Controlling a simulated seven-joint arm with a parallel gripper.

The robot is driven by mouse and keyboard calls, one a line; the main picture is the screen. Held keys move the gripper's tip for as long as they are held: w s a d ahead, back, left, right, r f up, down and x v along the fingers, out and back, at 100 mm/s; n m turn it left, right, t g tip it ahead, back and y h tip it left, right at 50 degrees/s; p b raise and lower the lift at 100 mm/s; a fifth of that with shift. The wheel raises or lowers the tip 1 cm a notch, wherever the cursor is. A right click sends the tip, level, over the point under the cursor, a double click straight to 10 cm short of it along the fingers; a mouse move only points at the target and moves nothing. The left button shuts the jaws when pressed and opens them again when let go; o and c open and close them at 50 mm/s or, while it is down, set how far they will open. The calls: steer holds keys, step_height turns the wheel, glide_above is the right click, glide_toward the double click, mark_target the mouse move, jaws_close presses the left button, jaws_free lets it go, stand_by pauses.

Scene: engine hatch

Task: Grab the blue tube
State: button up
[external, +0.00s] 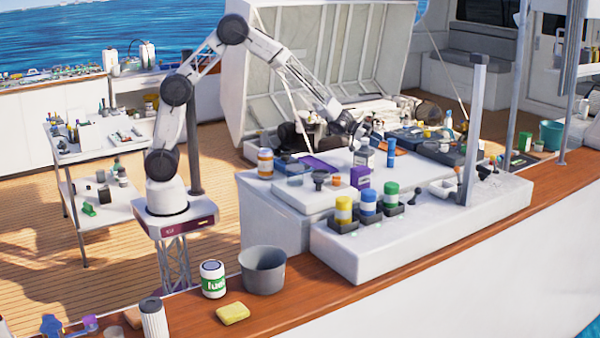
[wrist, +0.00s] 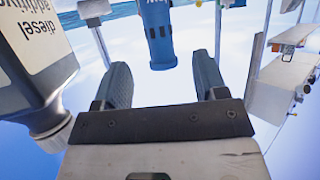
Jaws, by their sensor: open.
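The blue tube (external: 391,146) stands upright near the back right of the white worktop. In the wrist view the blue tube (wrist: 160,32), with white lettering on it, shows just beyond the gap between the fingertips. My gripper (wrist: 163,75) is open and nothing is between its fingers. In the external view my gripper (external: 364,132) is small, a little left of the tube, above the diesel additive bottle. How far the fingertips are from the tube is hard to tell.
The diesel additive bottle (wrist: 35,65) is very close to the left finger in the wrist view; it also shows in the external view (external: 363,157). A purple box (external: 360,179) stands in front. Dark trays (external: 445,152) lie right of the tube. The raised hatch lid (external: 325,70) is behind.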

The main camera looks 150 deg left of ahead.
mark_target(391, 149)
steer(key=shift+s+f, duration=0.2)
steer(key=shift+f, duration=0.05)
steer(key=shift+x, duration=1.35)
steer(key=shift+x, duration=2.6)
steer(key=shift+w+d, duration=0.1)
steer(key=shift+d, duration=0.05)
steer(key=shift+c, duration=0.5)
